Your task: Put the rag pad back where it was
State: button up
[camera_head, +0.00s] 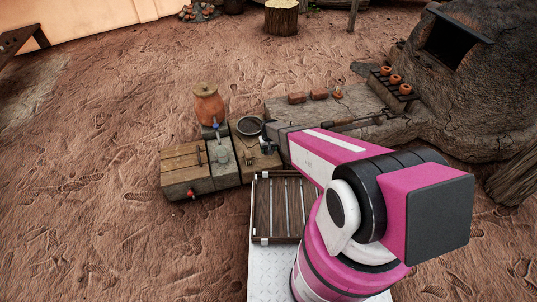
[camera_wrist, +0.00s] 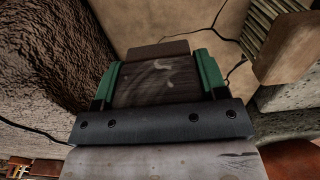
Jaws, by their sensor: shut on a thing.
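My gripper (camera_wrist: 160,66) shows in the wrist view with its two green fingers on either side of a brown, flat-edged piece (camera_wrist: 158,48), which looks like the rag pad. A dark, smudged surface lies between the fingers nearer the camera; I cannot tell whether it is part of the same piece. In the head view my gripper (camera_head: 267,143) is a small dark shape at the end of the pink arm, by the right end of the low wooden benches. The held piece cannot be made out there.
The low benches (camera_head: 185,173) carry an orange lidded jar (camera_head: 208,104), a dark round bowl (camera_head: 249,125) and small tools. A stone ledge (camera_head: 285,108) with bricks (camera_head: 297,98) runs to the mud kiln (camera_head: 480,85). A slatted tray (camera_head: 264,215) is below. Open ground lies left.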

jog(key=shift+f, duration=2)
jog(key=shift+f, duration=0.15)
jog(key=o, duration=0.9)
notch_tip(320, 180, up, 12)
jog(key=shift+r, duration=0.1)
notch_tip(320, 180, up, 15)
jog(key=m, duration=0.1)
send_over(269, 157)
jog(key=s+d, duration=0.7)
jog(key=d, duration=0.2)
jog(key=s+d+r+m, duration=0.1)
jog(key=s+d+r, duration=0.3)
jog(key=r, duration=0.3)
jog(key=s+d+r+m, duration=0.1)
jog(key=s+d+r, duration=0.4)
jog(key=s+r, duration=0.2)
jog(key=shift+s+d+r, duration=0.15)
jog(key=shift+d+r, duration=0.15)
jog(key=shift+r, duration=0.25)
